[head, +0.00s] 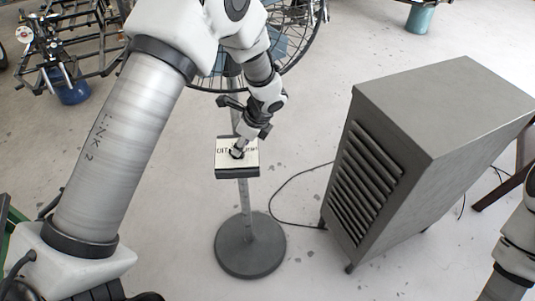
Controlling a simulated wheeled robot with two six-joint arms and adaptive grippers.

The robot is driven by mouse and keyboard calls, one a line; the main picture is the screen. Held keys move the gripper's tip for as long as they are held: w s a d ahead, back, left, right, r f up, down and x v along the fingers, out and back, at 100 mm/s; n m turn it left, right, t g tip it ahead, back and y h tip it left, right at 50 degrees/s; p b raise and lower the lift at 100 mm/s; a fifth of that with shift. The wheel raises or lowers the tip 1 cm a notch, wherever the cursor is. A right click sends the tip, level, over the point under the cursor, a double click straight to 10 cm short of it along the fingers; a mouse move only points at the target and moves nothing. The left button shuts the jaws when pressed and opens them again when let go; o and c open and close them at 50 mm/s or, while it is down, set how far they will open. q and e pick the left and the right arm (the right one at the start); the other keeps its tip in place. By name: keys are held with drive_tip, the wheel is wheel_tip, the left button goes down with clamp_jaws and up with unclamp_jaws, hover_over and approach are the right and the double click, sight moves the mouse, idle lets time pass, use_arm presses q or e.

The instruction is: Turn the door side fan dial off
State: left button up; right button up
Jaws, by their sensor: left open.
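A small white panel with dark lettering (224,162) sits tilted on top of a thin pole stand with a round grey base (250,262). A dark dial (236,153) shows small in the middle of the panel, partly hidden by my gripper. My left arm reaches in from the left, and its left gripper (241,147) is at the dial, pointing down at the panel. Its fingers are open; whether they touch the dial I cannot tell. The dial's setting is too small to read. Part of my right arm shows at the lower right edge, its gripper out of frame.
A large grey louvered metal box (450,110) stands right of the stand, with a black cable (276,190) on the floor between them. A wheel (300,50) and metal frames (70,40) are behind. Bare floor lies around the stand's base.

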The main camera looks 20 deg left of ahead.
use_arm(q)
drive_tip(key=d, duration=1.1)
drive_tip(key=shift+d+f, duration=0.15)
drive_tip(key=shift+d, duration=0.05)
drive_tip(key=s+a+f+n+g+h, duration=0.1)
drive_tip(key=s+a+f+n+g, duration=0.15)
drive_tip(key=s+f, duration=0.65)
drive_tip(key=s+a+f+n+g+h, duration=0.1)
drive_tip(key=s+a+f+g, duration=0.15)
drive_tip(key=s+f, duration=0.65)
drive_tip(key=s+n+t+h, duration=0.2)
drive_tip(key=s+n+h, duration=0.1)
drive_tip(key=s+n, duration=1)
drive_tip(key=w+n+t, duration=0.2)
drive_tip(key=t, duration=0.1)
drive_tip(key=shift+f+y, duration=0.3)
drive_tip(key=shift+s, duration=0.1)
